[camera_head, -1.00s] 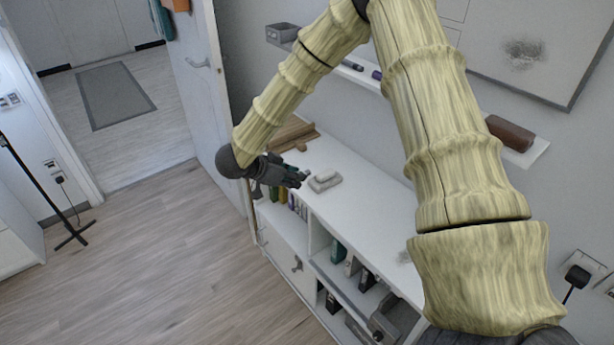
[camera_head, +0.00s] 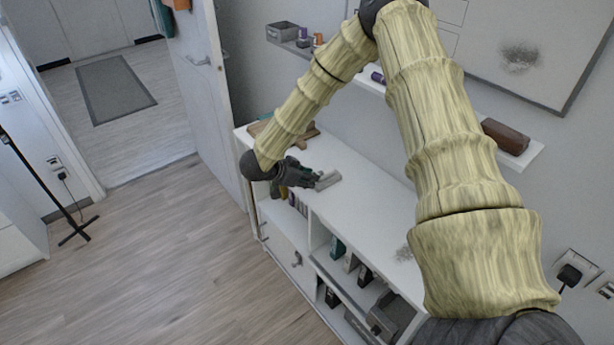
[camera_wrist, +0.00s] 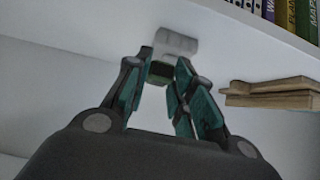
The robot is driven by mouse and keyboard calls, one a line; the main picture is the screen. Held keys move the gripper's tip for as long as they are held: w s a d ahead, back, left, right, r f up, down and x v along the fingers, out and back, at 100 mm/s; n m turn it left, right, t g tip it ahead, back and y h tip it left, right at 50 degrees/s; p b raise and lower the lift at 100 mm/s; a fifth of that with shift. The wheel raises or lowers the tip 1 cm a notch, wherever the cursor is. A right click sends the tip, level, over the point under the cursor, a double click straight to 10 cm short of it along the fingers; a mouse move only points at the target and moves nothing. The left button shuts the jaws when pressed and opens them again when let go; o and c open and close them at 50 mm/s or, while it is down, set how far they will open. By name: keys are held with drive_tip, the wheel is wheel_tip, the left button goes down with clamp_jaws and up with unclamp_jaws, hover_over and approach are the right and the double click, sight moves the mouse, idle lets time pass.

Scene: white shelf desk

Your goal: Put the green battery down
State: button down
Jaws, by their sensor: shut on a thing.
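My gripper (camera_head: 308,178) is low over the white desk top, beside a small light grey block (camera_head: 330,179). In the wrist view my gripper (camera_wrist: 165,80) has its teal-padded fingers shut on a small dark green piece, the green battery (camera_wrist: 159,70). The fingers hide much of the battery. In the wrist view the grey block (camera_wrist: 176,41) is just beyond the fingertips, close to the battery. I cannot tell whether the battery touches the block or the desk. In the head view the battery cannot be told apart from the gripper.
The white desk top (camera_head: 365,205) is clear to the right of the block. Wooden boards (camera_head: 303,136) lie at its far end and also show in the wrist view (camera_wrist: 275,95). Books and binders (camera_head: 337,247) stand below. A wall shelf (camera_head: 520,150) runs behind my arm.

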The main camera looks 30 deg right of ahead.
drive_tip(key=shift+f, duration=0.55)
drive_tip(key=c, duration=1.2)
unclamp_jaws()
